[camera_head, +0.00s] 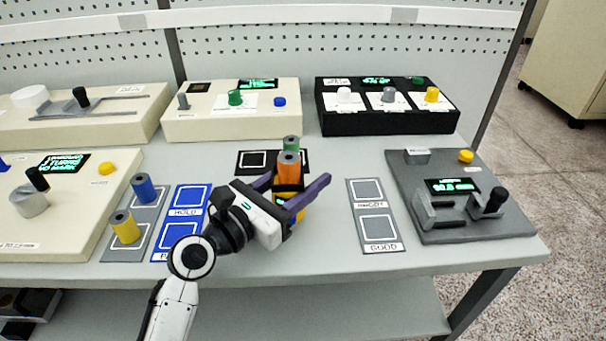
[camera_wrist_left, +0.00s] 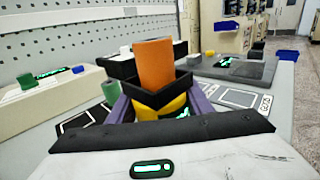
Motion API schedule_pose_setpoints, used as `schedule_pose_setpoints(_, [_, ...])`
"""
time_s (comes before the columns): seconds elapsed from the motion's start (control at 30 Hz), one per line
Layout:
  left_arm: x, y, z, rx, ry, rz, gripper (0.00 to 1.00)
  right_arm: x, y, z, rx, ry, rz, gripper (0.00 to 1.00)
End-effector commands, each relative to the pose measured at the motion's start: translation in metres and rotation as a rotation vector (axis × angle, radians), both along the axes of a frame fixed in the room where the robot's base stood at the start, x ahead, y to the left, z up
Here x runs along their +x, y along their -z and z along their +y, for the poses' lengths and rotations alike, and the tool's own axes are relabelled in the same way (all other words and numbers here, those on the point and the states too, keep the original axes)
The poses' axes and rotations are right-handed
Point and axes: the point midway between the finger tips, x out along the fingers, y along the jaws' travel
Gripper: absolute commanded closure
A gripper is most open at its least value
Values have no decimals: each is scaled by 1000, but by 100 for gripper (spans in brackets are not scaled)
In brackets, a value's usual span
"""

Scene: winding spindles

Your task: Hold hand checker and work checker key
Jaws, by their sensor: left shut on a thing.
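My left gripper (camera_head: 291,188) is shut on the hand checker (camera_head: 294,209), a small yellow device with a black square collar and a lit green display. In the left wrist view the hand checker (camera_wrist_left: 165,106) sits between the purple fingers. An orange spool (camera_head: 289,172) stands upright in its collar; it also shows in the left wrist view (camera_wrist_left: 154,66). The gripper and collar hide most of the yellow body, and I cannot make out a key on it. My right gripper is not in view.
A green spool (camera_head: 291,143) stands just behind on a black mat. Blue (camera_head: 143,187) and yellow (camera_head: 124,227) spools stand left on a grey mat beside blue mats (camera_head: 188,198). A grey mat (camera_head: 380,247) marked GOOD and a grey gauge (camera_head: 470,226) are right. Panels line the back.

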Motion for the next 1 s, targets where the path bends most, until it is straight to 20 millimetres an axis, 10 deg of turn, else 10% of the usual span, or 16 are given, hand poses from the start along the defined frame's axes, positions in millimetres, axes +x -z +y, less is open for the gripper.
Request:
schedule_pose_setpoints(0.83, [0, 8, 0, -1, 0, 1, 83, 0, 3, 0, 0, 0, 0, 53])
schedule_pose_setpoints(1.0, [0, 10, 0, 1, 1, 4, 83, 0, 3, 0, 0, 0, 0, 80])
